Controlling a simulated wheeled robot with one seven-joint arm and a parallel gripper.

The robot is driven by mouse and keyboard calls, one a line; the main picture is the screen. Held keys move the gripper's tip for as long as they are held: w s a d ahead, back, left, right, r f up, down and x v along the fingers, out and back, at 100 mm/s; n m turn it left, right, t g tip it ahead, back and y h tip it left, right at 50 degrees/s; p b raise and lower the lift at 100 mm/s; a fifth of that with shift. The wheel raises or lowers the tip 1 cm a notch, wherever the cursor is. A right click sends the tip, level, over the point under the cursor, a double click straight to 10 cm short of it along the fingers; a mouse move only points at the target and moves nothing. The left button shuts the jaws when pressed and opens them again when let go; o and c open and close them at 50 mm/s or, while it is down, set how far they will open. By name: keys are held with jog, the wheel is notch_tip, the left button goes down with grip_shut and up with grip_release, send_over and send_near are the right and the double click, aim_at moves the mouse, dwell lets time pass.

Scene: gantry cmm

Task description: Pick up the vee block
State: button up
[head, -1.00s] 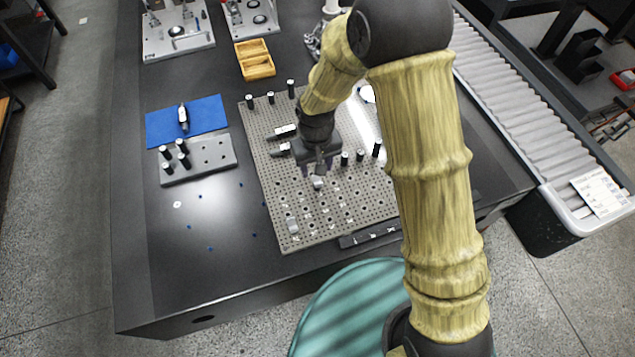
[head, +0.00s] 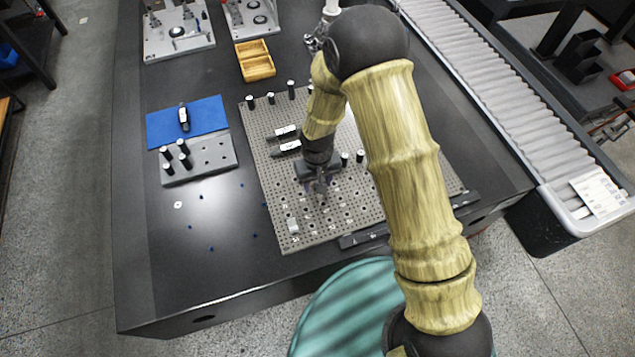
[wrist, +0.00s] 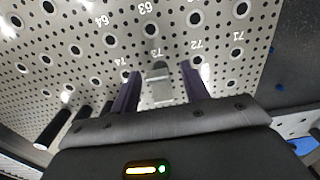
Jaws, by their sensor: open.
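A small light grey metal block, which looks like the vee block (wrist: 160,90), stands on the perforated fixture plate (head: 290,185). In the wrist view it sits between the two dark purple fingers of my gripper (wrist: 160,71), near the hole marked 73, with a gap on each side. In the head view my gripper (head: 320,194) points down over the middle of the plate and hides this block. The gripper is open and holds nothing. A similar small pale block (head: 293,225) sits near the plate's front left corner; its exact shape is too small to tell.
Black posts (head: 291,90) stand along the plate's back edge, and more stand right of my gripper. Two dark labelled pieces (head: 287,148) lie behind left. A pin block (head: 208,160), blue mat (head: 205,112) and wooden tray (head: 255,62) stand left and behind.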

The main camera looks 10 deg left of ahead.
jog(key=shift+f, duration=0.3)
grip_shut()
dwell(0.3)
jog(key=shift+r, duration=0.15)
notch_tip(320, 180, up, 10)
jog(key=shift+f, duration=0.1)
dwell(0.4)
dwell(0.5)
